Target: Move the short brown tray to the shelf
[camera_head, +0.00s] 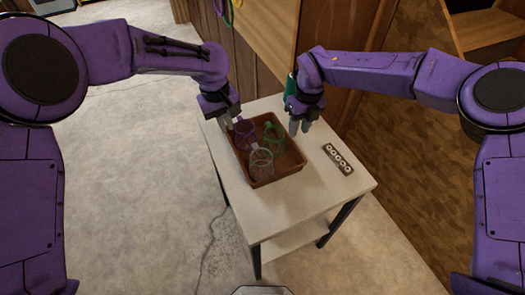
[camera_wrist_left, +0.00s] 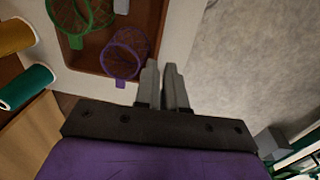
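The short brown tray (camera_head: 287,178) sits on a small white table. It holds a purple (camera_head: 245,132), a green (camera_head: 275,138) and a clear mesh-like cup (camera_head: 261,161). My left gripper (camera_head: 229,125) is at the tray's far left corner. In the left wrist view its fingers (camera_wrist_left: 162,70) are close together, at the tray wall (camera_wrist_left: 158,22), and look shut on it; the contact itself is hidden. My right gripper (camera_head: 299,130) is at the tray's far right rim, its two fingers apart, with nothing seen held between them.
A small strip with several round spots (camera_head: 338,158) lies on the white table (camera_head: 300,205), right of the tray. Wooden panels stand behind; the floor at left is clear.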

